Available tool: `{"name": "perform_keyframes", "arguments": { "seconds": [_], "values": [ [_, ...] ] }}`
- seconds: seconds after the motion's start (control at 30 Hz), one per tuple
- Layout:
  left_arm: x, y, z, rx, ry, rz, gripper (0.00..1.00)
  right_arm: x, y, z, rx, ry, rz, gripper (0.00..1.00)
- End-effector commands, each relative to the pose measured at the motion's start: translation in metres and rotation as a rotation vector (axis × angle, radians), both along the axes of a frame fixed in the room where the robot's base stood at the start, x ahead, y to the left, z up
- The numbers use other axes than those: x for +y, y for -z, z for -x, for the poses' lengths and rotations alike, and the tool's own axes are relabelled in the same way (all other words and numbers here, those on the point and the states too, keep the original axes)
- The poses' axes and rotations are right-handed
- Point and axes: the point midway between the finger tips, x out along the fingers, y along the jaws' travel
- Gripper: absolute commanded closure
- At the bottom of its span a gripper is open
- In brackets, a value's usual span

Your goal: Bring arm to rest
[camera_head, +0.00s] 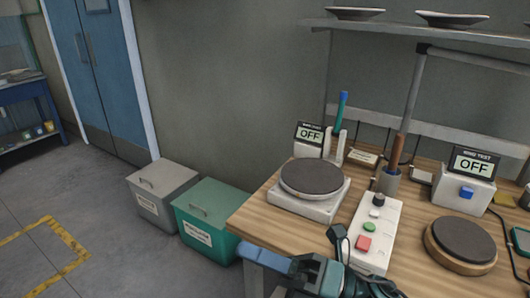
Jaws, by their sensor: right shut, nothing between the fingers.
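My right gripper (256,256) is at the bottom middle of the head view, at the front edge of the wooden workbench (262,226). Its blue-grey fingers point left and are shut, with nothing between them. The teal and dark body of the gripper and wrist behind them is cut off by the bottom edge of the frame. My left gripper is not in view.
On the bench are a dark round plate (311,177) on a white base, a button box (375,230), a round wooden stand (460,242) and two displays reading OFF. Grey (163,193) and green (209,217) bins stand left of the bench. Open floor lies further left.

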Motion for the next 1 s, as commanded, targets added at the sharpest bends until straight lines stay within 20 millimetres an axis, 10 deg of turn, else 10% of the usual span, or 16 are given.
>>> {"name": "perform_keyframes", "arguments": {
  "seconds": [0.23, 0.5, 0.7, 1.0],
  "values": [
    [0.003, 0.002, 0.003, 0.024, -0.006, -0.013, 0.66, -0.073, 0.106, -0.055, 1.084, 0.346, -0.478, 1.0],
    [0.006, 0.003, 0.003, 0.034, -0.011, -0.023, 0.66, -0.139, 0.259, 0.009, 1.902, 0.659, -0.915, 1.0],
    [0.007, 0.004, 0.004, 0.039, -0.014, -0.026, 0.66, -0.153, 0.299, 0.048, 2.117, 0.761, -1.055, 1.0],
    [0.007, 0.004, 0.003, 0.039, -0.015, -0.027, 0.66, -0.154, 0.302, 0.051, 2.132, 0.768, -1.067, 1.0]
  ]
}}
